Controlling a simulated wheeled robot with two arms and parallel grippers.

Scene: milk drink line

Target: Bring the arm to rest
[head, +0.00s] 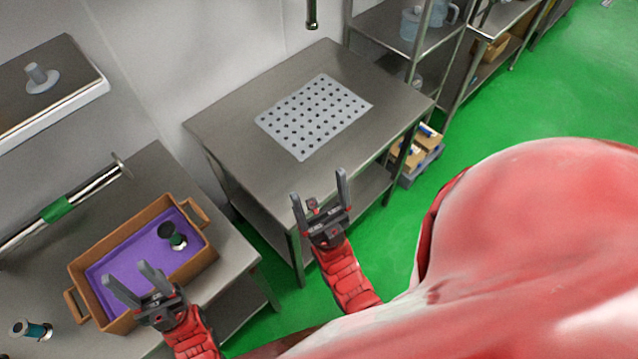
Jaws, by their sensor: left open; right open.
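My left gripper (130,283) is open and empty. In the head view it overlaps the near end of a brown tray (205,258) with a purple bottom, and I cannot tell its exact height above it. My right gripper (319,187) is open and empty. It shows in front of the near edge of the middle steel table (220,124), with its fingers pointing toward that table. Both red arms reach in from the bottom of the view. No object is between the fingers of either gripper.
A dark-topped item (172,237) stands in the tray. Another small cylinder (32,329) is on the left table (150,170). A perforated sheet (314,117) lies on the middle table. A crate with boxes (413,160) sits by the shelves (400,55). Green floor is clear at right.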

